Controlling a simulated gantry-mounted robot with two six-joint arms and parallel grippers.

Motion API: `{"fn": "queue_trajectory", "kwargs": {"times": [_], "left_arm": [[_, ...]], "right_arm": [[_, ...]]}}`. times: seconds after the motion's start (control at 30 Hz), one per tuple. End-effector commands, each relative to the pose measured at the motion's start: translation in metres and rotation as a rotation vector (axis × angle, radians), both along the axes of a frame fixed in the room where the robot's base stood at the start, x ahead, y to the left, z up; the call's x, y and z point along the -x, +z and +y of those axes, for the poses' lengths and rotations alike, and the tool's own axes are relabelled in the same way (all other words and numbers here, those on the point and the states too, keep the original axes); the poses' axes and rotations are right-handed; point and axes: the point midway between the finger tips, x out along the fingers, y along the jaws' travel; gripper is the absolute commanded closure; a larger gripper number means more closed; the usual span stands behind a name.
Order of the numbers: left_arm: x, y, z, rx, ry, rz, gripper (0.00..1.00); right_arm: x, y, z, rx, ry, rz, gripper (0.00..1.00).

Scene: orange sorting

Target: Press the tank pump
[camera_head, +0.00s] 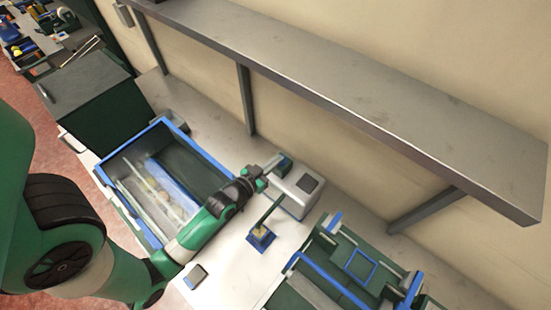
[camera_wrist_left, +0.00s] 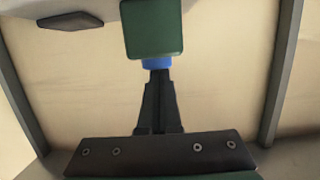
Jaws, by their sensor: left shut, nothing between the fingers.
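My left gripper (camera_head: 270,170) reaches in from the left and its fingers are shut and empty. Its tips are at a small green block with a blue collar (camera_head: 285,162), beside a grey-white box (camera_head: 290,202) with a dark square on top. I cannot tell for sure which of these is the tank pump. In the left wrist view the shut fingers (camera_wrist_left: 158,73) point at the blue collar under the green block (camera_wrist_left: 152,30). Whether they touch it is unclear. My right gripper is not in view.
A blue-rimmed crate (camera_head: 112,185) lies under my left arm. A small blue stand with a green lever (camera_head: 261,238) stands in front of the grey-white box. Green and blue trays (camera_head: 330,285) fill the right. A long grey shelf (camera_head: 370,85) hangs along the wall.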

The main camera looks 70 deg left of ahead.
Motion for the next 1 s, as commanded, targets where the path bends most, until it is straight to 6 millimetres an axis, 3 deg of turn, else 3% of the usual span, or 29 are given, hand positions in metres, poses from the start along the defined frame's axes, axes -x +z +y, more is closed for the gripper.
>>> {"fn": "queue_trajectory", "kwargs": {"times": [0.37, 0.47, 0.67, 0.7, 1.0], "left_arm": [[0.001, -0.002, -0.001, 0.005, 0.000, 0.009, 1.00], [0.000, 0.009, -0.001, 0.005, -0.002, 0.008, 1.00], [-0.002, 0.052, -0.004, 0.004, -0.009, 0.005, 1.00], [0.011, 0.040, -0.010, 0.006, -0.008, 0.008, 1.00], [0.067, 0.056, -0.041, 0.004, -0.007, 0.005, 1.00]], "right_arm": [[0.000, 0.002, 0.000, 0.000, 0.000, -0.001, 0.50], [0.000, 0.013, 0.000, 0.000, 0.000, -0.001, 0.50], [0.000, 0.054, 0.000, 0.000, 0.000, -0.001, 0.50], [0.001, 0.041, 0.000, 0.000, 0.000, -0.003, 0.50], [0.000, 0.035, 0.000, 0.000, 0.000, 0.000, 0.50]]}}
